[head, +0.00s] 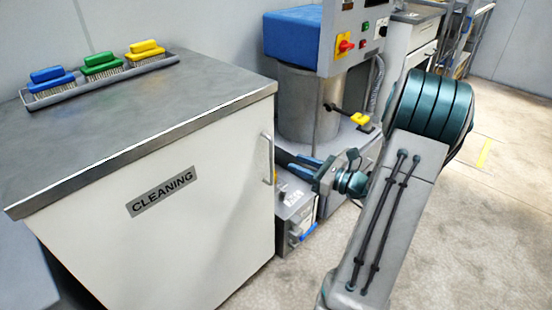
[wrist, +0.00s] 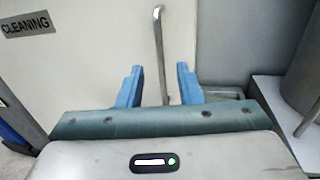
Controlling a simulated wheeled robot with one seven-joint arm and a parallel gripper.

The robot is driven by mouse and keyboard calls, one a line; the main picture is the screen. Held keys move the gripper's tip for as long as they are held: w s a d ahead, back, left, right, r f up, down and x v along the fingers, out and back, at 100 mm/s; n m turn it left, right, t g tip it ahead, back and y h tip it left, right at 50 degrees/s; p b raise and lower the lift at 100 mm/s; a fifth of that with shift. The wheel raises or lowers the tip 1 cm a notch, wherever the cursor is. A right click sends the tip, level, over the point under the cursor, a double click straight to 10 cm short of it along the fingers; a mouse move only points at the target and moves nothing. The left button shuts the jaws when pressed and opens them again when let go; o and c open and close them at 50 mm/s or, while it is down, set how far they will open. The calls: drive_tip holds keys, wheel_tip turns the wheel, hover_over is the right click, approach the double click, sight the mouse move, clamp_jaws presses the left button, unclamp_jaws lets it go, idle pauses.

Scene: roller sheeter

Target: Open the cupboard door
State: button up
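The white cupboard door (head: 190,225) carries a grey "CLEANING" label (head: 161,192) and looks shut. Its upright metal bar handle (head: 268,158) is near the door's right edge. In the wrist view the handle (wrist: 160,55) stands upright in the middle, against the white door (wrist: 100,60). My gripper (head: 292,162) is to the right of the handle in the head view. In the wrist view my gripper (wrist: 159,88) is open, with one blue finger on each side of the handle's line. I see no contact; the handle's lower end is hidden behind my gripper.
The cupboard's grey top (head: 150,105) holds a tray (head: 100,80) with blue, green and yellow brushes. A machine with a control panel (head: 355,35) and a grey lower unit (head: 298,215) stands close to the right of the cupboard. Floor (head: 490,220) is clear at the right.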

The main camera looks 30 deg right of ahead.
drive_tip(key=b+x, duration=0.1)
drive_tip(key=x, duration=0.7)
drive_tip(key=shift+w+a, duration=0.1)
clamp_jaws()
